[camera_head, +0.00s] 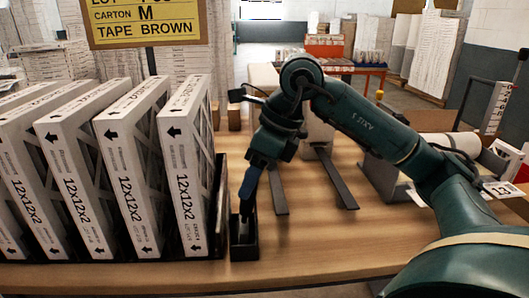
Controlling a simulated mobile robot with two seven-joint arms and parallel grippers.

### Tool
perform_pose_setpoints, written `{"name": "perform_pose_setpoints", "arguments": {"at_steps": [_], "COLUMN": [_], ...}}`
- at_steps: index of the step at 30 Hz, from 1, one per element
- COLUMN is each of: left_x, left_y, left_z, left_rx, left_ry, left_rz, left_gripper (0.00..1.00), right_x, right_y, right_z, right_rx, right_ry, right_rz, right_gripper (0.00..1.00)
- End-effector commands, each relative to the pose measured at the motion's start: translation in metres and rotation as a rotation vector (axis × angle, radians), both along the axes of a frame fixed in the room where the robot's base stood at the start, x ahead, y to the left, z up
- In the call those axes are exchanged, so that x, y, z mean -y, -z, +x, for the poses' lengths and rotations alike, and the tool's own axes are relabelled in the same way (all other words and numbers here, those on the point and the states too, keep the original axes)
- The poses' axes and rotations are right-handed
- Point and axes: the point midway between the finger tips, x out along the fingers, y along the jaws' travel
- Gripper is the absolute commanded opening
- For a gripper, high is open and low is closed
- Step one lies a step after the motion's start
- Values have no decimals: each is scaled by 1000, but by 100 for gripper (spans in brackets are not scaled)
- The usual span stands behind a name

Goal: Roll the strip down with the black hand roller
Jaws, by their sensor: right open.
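My right gripper (249,186) points down over a small narrow black holder (244,250) at the table's front, just right of the boxed filters. It is open, with its blue-grey fingertips low at the holder's mouth. A dark shape in the holder under the fingertips may be the black hand roller, but it is too dark and too covered to be sure. I cannot tell whether the fingers touch it. I cannot make out the strip in this view. My left gripper is not in view.
Several upright white 12x12x2 filter boxes (184,175) stand in a black rack at the left, close beside the holder. A yellow sign (145,22) hangs above them. Two dark bars (332,180) lie on the wooden table (330,235). A white roll (450,143) lies at the right.

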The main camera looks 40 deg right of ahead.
Motion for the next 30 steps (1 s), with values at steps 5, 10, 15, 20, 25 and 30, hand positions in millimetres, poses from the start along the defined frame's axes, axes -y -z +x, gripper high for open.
{"name": "perform_pose_setpoints", "arguments": {"at_steps": [5, 10, 15, 20, 25, 30], "left_x": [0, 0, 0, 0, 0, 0], "left_y": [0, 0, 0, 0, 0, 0], "left_z": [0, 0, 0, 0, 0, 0], "left_rx": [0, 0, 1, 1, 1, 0], "left_ry": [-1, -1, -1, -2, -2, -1], "left_rz": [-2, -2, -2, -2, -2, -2], "left_gripper": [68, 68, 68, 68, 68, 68], "right_x": [-7, -9, -9, -9, -9, -9], "right_y": [21, 28, 29, 28, 28, 28], "right_z": [6, 8, 8, 8, 8, 8], "right_rx": [-1, 0, 0, 0, 0, 0], "right_ry": [-2, -1, -1, -1, 0, 0], "right_rz": [1, 0, 1, 1, 1, 1], "right_gripper": [50, 50, 50, 44, 30, 16]}}
